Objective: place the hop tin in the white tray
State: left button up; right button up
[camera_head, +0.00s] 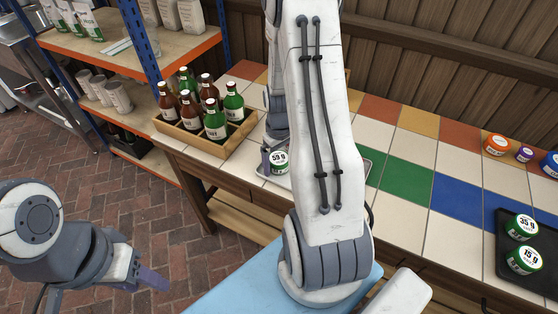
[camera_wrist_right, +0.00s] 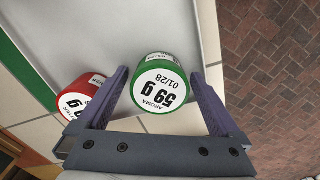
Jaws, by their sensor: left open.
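A green tin (camera_head: 279,161) with a white lid label reading 59 g stands at the white tray (camera_head: 373,168), mostly hidden behind my right arm. In the right wrist view the tin (camera_wrist_right: 165,84) is between the fingers of my right gripper (camera_wrist_right: 163,100), with a visible gap on each side. The gripper is open, and the tin appears to stand on the tray (camera_wrist_right: 120,25) near its rim. A red tin (camera_wrist_right: 80,98) is beside the left finger; its exact support is unclear. My left gripper (camera_head: 152,280) is open and empty, away from the counter.
A wooden crate (camera_head: 203,147) of brown and green bottles stands left of the tray. A black tray (camera_head: 515,275) at right holds green tins labelled 35 g and 15 g. Orange (camera_head: 496,145), purple (camera_head: 524,154) and blue tins stand behind. Tiles between are clear.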

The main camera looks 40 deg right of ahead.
aim_at(279, 158)
notch_tip(279, 158, up, 12)
jog(key=s+a+r+n, duration=0.1)
jog(key=a+r+n, duration=0.1)
jog(key=a, duration=0.7)
jog(key=s+a+r+n, duration=0.1)
jog(key=a+r, duration=0.2)
jog(key=a, duration=0.6)
jog(key=s+a+r+n+y, duration=0.1)
jog(key=s+a+n, duration=0.3)
jog(key=s+a, duration=0.9)
jog(key=shift+s+r+n+p, duration=0.3)
jog(key=shift+s+r+p, duration=0.15)
jog(key=shift+s+r, duration=0.15)
notch_tip(279, 158, up, 4)
jog(key=p, duration=0.4)
